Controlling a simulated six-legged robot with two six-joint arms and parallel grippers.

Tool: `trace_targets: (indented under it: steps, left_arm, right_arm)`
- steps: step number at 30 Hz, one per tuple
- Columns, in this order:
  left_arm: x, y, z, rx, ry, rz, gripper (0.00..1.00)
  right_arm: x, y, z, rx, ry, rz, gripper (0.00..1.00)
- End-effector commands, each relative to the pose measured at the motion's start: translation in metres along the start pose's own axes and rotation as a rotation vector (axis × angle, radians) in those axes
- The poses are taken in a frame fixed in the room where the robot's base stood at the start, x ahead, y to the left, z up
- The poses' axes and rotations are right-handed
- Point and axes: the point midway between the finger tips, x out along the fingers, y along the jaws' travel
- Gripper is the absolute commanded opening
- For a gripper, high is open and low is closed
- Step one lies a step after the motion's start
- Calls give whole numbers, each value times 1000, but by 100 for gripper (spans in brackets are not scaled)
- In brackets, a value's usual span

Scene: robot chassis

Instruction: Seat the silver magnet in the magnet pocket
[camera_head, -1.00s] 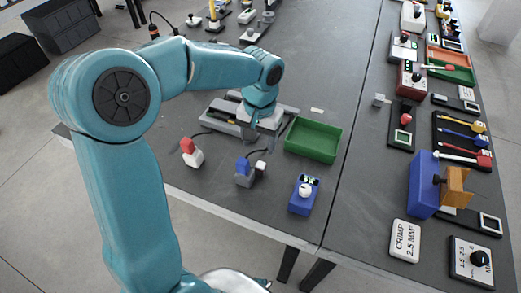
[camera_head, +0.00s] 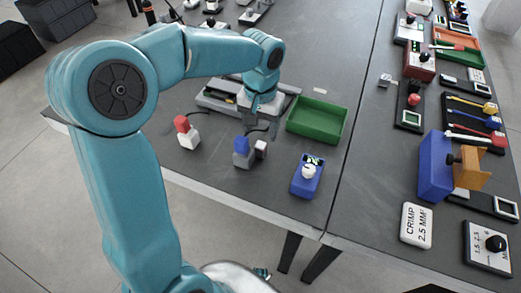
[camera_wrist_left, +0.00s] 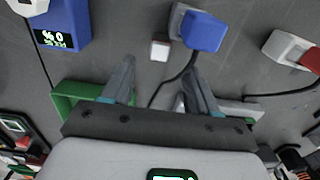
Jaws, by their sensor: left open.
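My left gripper (camera_head: 256,104) hangs at the front of the grey chassis (camera_head: 214,105), left of the green tray. In the left wrist view its two fingers (camera_wrist_left: 160,90) are apart with nothing between the tips. A small silver-grey cube (camera_head: 385,80) on the right part of the table may be the silver magnet; the view is too small to be sure. A small pale block with a reddish side (camera_wrist_left: 160,51) lies beyond the fingertips, beside the blue block (camera_wrist_left: 203,32). I cannot make out the magnet pocket; my arm and hand hide part of the chassis.
The green tray (camera_head: 340,128) looks empty. Near the front stand a red-and-white block (camera_head: 187,132), a blue block (camera_head: 241,149) and a blue meter (camera_head: 307,177). Cables lie near the chassis. Tools and trays crowd the right side; a strip left of them is mostly clear.

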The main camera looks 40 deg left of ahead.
Motion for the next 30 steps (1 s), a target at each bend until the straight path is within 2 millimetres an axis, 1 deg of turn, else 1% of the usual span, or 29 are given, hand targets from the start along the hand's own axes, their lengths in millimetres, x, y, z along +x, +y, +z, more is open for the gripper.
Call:
trace_targets:
  steps: [6,9,12,18,20,21,23,24,30]
  left_arm:
    - [34,0,4,0,-5,-2,60]
    - [47,0,3,0,-4,-1,60]
    - [51,0,3,0,-2,0,60]
    - [51,0,3,0,-1,0,60]
    - [51,0,3,0,-1,0,40]
    - [51,0,3,0,-1,0,27]
    - [51,0,3,0,-1,0,8]
    - [51,0,3,0,-1,0,0]
    - [50,0,3,0,-1,0,0]
  right_arm:
    - [6,2,0,0,0,0,43]
    - [7,3,0,0,0,0,43]
    - [7,3,0,0,0,0,43]
    - [7,2,0,0,0,0,43]
    - [7,2,0,0,0,0,43]
    - [7,2,0,0,0,0,43]
    - [7,2,0,0,0,0,43]
    - [7,2,0,0,0,0,43]
    - [7,2,0,0,0,0,43]
